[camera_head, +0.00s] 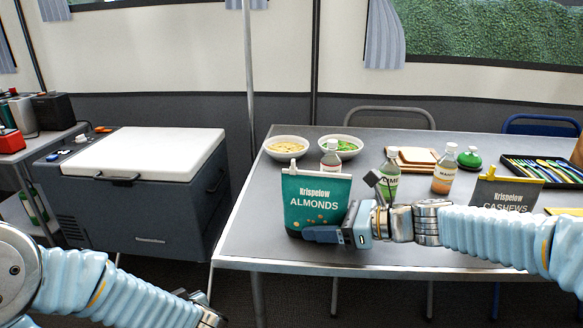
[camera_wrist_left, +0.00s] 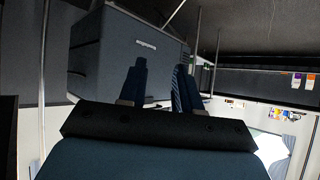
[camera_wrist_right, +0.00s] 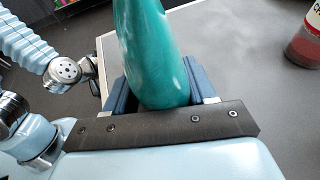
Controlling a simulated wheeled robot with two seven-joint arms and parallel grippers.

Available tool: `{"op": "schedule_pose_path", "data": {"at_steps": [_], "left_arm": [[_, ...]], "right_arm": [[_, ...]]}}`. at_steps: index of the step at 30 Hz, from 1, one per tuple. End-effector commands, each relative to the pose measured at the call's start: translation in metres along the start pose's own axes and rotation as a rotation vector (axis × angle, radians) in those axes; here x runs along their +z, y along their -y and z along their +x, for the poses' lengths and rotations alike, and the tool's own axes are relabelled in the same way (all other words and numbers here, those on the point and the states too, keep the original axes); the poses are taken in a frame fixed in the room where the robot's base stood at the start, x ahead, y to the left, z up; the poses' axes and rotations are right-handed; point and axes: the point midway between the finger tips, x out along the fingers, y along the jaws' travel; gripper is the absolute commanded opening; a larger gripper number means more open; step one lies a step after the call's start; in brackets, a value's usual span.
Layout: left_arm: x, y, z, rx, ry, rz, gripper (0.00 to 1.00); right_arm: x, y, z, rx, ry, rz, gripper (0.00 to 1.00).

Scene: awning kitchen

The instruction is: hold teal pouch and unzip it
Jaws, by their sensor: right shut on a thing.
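The teal pouch (camera_head: 313,190), labelled Krispelow ALMONDS, stands upright near the front left edge of the table. A small pale piece shows at its top edge, left of middle. My right gripper (camera_head: 312,234) is shut on the lower part of the pouch, reaching in from the right. In the right wrist view the pouch (camera_wrist_right: 150,50) bulges between the two blue fingers. My left gripper (camera_wrist_left: 160,80) is open and empty in the left wrist view, its fingers apart. In the head view only part of the left arm shows at lower left, away from the pouch.
A cooler (camera_head: 140,200) with white lid stands left of the table, with a gap between.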

Motion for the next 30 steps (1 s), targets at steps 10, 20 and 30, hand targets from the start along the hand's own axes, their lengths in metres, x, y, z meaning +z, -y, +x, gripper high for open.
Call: {"op": "schedule_pose_path", "data": {"at_steps": [10,20,30], "left_arm": [[-0.145,-0.048,-0.196,0.309,-0.451,0.356,0.33],[-0.16,-0.113,-0.346,0.782,-0.592,0.253,0.33],[-0.172,-0.145,-0.344,0.84,-0.579,0.216,0.33]], "right_arm": [[-0.001,0.0,0.0,-0.001,-0.001,0.001,0.31],[0.0,0.0,0.0,-0.001,0.0,0.0,0.3],[0.0,0.0,0.0,0.0,0.0,0.0,0.3]]}}
